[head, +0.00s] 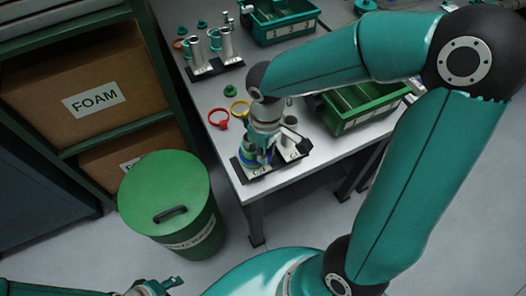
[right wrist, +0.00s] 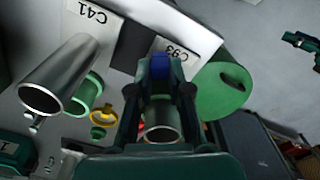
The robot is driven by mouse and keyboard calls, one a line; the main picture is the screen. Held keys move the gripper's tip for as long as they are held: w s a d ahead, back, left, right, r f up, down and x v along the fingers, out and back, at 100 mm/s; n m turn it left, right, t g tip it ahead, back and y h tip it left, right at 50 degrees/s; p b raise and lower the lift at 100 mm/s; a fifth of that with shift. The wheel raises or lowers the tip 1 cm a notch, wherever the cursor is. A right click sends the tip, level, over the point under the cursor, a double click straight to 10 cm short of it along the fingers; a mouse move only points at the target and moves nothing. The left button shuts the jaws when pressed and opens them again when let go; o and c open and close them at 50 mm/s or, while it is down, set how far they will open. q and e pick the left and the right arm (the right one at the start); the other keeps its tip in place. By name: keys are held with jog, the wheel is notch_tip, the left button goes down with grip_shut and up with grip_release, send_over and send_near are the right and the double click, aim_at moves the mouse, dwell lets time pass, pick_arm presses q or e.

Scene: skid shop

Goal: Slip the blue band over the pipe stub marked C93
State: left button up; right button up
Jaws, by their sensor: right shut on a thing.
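My right gripper (head: 262,157) is low over the near corner of the table, shut on the blue band (right wrist: 160,68), which shows between its fingertips in the right wrist view. Blue also shows beside the gripper in the head view (head: 247,157). The pipe stub by the label C93 (right wrist: 162,132) shows its open end between my fingers, partly hidden by them. I cannot tell whether the band is around it. The silver stub by the label C41 (right wrist: 58,78) stands alongside. My left gripper (head: 172,284) is at the bottom left, away from the table; its jaws are unclear.
Another stub stand (head: 215,68) is farther back. A green crate (head: 357,123) is right of my gripper. A green lidded bin (head: 167,190) stands left of the table.

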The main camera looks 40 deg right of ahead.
jog(key=shift+f, duration=0.3)
jog(key=o, duration=1.3)
jog(key=shift+r, duration=0.1)
notch_tip(320, 180, up, 11)
jog(key=p, duration=0.8)
jog(key=shift+p, duration=0.35)
jog(key=shift+s, duration=0.15)
dwell(0.5)
